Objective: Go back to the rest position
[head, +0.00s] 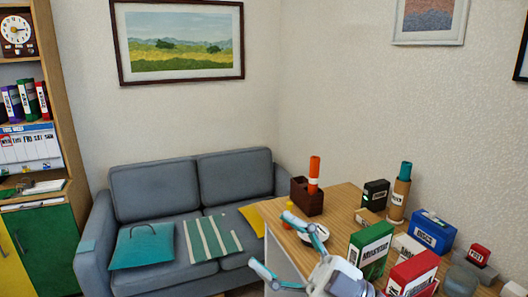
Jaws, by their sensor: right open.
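My right gripper (270,240) comes in from the bottom of the head view, at the left edge of the wooden desk (342,203). Its two pale blue-tipped fingers are spread wide and nothing is between them. Its wrist covers part of the desk's front. My left gripper is not in view.
A grey sofa (150,191) with cushions stands behind. A shelf (55,110) is at left.

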